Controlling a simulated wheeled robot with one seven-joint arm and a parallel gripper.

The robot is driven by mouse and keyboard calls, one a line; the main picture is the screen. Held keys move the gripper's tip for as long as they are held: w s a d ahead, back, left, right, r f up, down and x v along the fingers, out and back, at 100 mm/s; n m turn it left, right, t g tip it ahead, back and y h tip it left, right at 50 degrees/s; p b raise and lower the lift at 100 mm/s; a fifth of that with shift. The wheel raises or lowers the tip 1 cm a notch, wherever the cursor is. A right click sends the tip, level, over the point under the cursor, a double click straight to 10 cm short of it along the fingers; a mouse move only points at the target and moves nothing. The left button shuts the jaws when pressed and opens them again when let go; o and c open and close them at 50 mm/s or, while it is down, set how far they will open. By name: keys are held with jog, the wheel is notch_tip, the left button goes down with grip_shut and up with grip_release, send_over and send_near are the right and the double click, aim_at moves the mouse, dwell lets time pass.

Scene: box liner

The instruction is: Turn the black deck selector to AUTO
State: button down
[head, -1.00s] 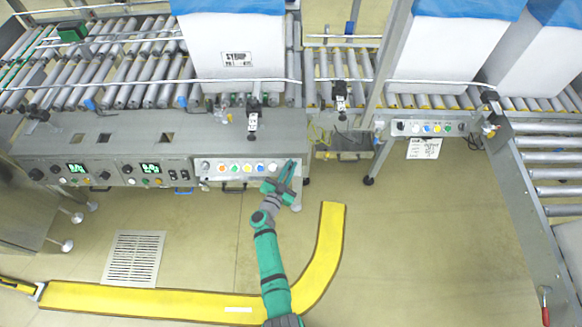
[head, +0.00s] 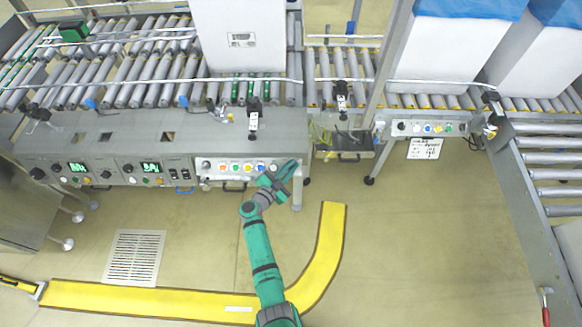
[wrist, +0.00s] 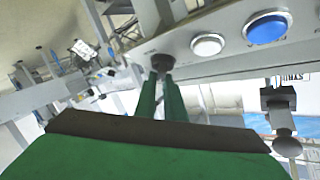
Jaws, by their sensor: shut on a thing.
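The black deck selector (wrist: 161,62) is a small dark knob at the end of a light grey button panel, beside a white button (wrist: 208,44) and a blue button (wrist: 267,28) in the wrist view. My gripper (wrist: 161,80) has its two green fingers shut on the knob at their tips. In the head view my gripper (head: 291,166) is at the right end of the panel (head: 213,175) and covers the selector. The selector's markings and the position it points to cannot be read.
Other control panels with green displays (head: 150,167) lie to the left. A large white box (head: 238,40) stands on the roller conveyor behind. A second small panel (head: 428,128) is to the right. A yellow floor strip (head: 150,300) curves below my arm; the floor to the right is clear.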

jog(key=c, duration=1.8)
grip_release()
jog(key=shift+s+a+f, duration=0.25)
jog(key=shift+a+f, duration=0.25)
jog(key=shift+f, duration=0.1)
jog(key=shift+c, duration=0.2)
jog(key=shift+w+d+r, duration=0.1)
jog(key=shift+d+r, duration=0.15)
jog(key=v, duration=1.1)
